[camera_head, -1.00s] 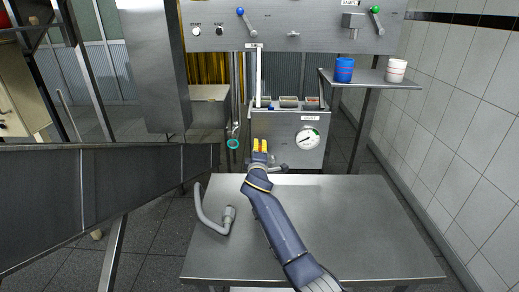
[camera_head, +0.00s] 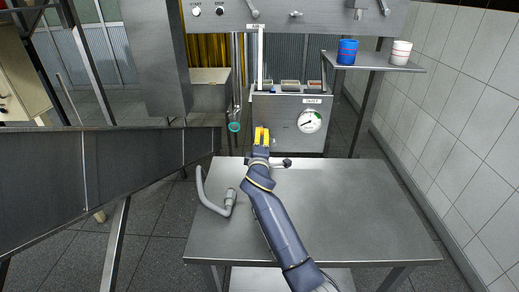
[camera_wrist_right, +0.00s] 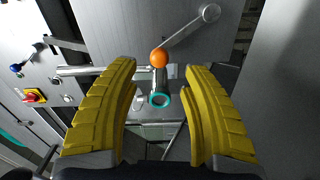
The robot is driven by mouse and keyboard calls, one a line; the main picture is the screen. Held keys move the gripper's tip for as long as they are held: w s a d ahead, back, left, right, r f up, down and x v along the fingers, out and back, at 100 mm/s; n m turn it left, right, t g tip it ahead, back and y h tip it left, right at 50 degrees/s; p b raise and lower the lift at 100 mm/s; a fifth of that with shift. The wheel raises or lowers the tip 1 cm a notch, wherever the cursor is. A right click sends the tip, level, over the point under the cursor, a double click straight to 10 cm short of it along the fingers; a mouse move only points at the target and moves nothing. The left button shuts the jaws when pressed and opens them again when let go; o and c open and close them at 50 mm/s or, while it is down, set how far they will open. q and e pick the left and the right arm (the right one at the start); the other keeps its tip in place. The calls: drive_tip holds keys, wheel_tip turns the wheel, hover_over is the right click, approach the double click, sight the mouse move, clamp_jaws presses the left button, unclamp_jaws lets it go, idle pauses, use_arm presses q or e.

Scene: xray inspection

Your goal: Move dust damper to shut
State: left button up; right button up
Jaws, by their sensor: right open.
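The wrist view shows a lever with an orange ball knob (camera_wrist_right: 159,57); its arm slants up right to a grey round end (camera_wrist_right: 210,13) on a metal panel. This is probably the dust damper, but I can read no label on it. My right gripper (camera_head: 262,137), with yellow fingers, points at the gauge box in the head view. It also shows in the wrist view (camera_wrist_right: 160,75), open, with the orange knob seen between its fingertips. I cannot tell the depth gap to the knob. The knob is not discernible in the head view. My left gripper is out of view.
A steel table (camera_head: 330,215) bears a bent grey pipe (camera_head: 213,207) at its left. The gauge box (camera_head: 285,118) stands behind it. A teal ring (camera_head: 234,127) hangs left of the gripper. Blue (camera_head: 347,52) and white (camera_head: 401,53) cups stand on the right shelf.

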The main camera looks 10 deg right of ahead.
drive_tip(key=shift+s+a, duration=0.2)
drive_tip(key=shift+s, duration=0.75)
drive_tip(key=shift+s+a, duration=0.15)
drive_tip(key=shift+s, duration=0.75)
drive_tip(key=shift+s+a, duration=0.2)
drive_tip(key=shift+s, duration=0.75)
